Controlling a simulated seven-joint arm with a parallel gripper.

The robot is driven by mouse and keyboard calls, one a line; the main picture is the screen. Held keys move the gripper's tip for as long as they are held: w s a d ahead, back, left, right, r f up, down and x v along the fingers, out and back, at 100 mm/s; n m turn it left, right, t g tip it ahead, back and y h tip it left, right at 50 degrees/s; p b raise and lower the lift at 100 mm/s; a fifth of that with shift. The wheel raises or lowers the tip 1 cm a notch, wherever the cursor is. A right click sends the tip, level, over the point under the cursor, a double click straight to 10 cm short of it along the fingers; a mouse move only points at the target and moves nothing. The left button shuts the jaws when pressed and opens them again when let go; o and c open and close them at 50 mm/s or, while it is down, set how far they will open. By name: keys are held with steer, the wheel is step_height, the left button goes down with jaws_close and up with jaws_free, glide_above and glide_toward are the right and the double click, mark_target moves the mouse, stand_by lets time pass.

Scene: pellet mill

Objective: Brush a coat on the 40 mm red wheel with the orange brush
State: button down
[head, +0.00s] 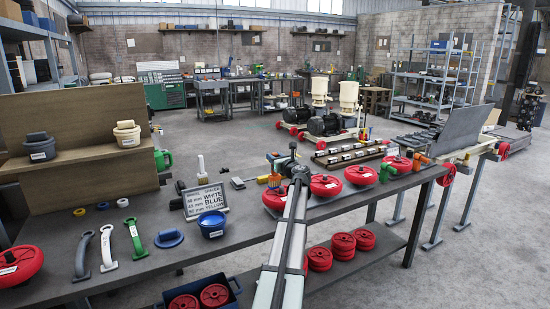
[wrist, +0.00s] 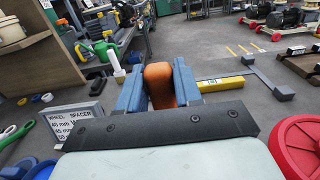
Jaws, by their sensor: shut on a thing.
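My gripper (wrist: 159,92) is shut on the orange brush (wrist: 159,76); its rounded orange end shows between the two blue-grey fingers in the wrist view. The brush's bristles are hidden there. Several red wheels stand along the bench in the head view: one (head: 273,200) just left of my arm, one (head: 325,186) just right of it, others further right, and one (head: 20,265) at the far left. A red wheel (wrist: 298,145) also shows at the wrist view's right edge, apart from the fingers. I cannot tell which wheel is 40 mm.
A wheel spacer sign (head: 205,201) stands on the bench (head: 130,260), pairing 40 mm with white. A blue pot (head: 212,224) sits before it. White (head: 122,203), blue and yellow rings and several handled tools lie to the left. A yellow bar (wrist: 222,84) lies beyond my fingers.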

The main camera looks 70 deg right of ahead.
steer(key=shift+f, duration=0.6)
steer(key=shift+s+d, duration=0.1)
steer(key=shift+d, duration=0.05)
steer(key=shift+s+d, duration=0.85)
steer(key=shift+s, duration=0.05)
steer(key=shift+w+d, duration=0.3)
steer(key=shift+w, duration=0.05)
steer(key=shift+w+a, duration=0.1)
steer(key=shift+a, duration=0.05)
stand_by(0.4)
steer(key=shift+w+a, duration=0.85)
steer(key=shift+w, duration=0.1)
